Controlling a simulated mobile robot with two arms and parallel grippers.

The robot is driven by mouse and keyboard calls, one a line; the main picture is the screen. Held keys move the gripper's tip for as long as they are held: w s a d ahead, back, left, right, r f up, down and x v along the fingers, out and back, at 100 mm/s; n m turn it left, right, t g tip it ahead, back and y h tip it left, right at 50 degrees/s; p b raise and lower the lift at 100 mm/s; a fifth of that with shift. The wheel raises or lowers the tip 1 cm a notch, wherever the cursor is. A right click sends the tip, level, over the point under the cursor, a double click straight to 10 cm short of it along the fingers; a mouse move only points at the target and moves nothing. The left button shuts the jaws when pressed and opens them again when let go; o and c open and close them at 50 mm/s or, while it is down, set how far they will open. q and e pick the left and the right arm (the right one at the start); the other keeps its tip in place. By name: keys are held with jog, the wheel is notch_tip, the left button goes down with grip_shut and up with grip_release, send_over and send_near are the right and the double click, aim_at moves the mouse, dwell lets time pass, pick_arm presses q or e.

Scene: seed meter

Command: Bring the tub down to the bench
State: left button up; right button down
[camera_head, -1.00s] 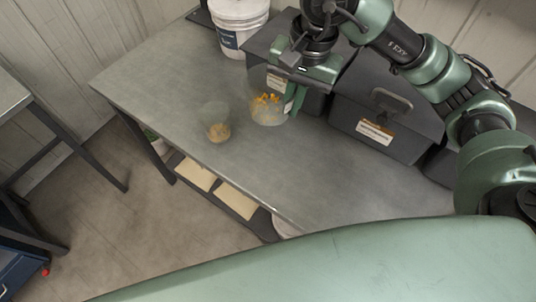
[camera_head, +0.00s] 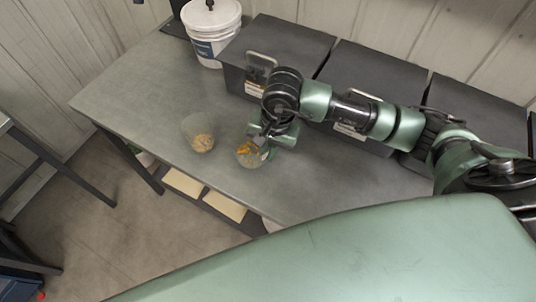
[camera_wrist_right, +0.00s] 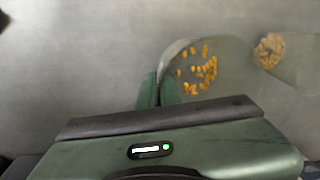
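A clear tub with yellow-orange kernels (camera_head: 247,154) is at my right gripper (camera_head: 268,139), low over the bench (camera_head: 130,92). I cannot tell whether its base touches the surface. In the right wrist view the tub (camera_wrist_right: 204,72) has its rim beside the green fingers (camera_wrist_right: 158,92), which appear closed on its near wall; the fingertips are partly hidden. A second clear tub with tan seed (camera_head: 202,143) stands on the bench to the left, apart from the held one. It also shows in the right wrist view (camera_wrist_right: 270,52). My left gripper is not in view.
Dark grey bins (camera_head: 282,42) line the back of the bench behind my right arm. A white bucket (camera_head: 212,32) stands at the back left. The bench's left part is clear. Beige pads (camera_head: 184,182) lie on a lower shelf below the front edge.

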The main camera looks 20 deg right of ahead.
aim_at(266, 165)
notch_tip(266, 165, down, 3)
jog(key=shift+f, duration=0.1)
jog(key=shift+f, duration=0.15)
jog(key=c, duration=1.6)
grip_release()
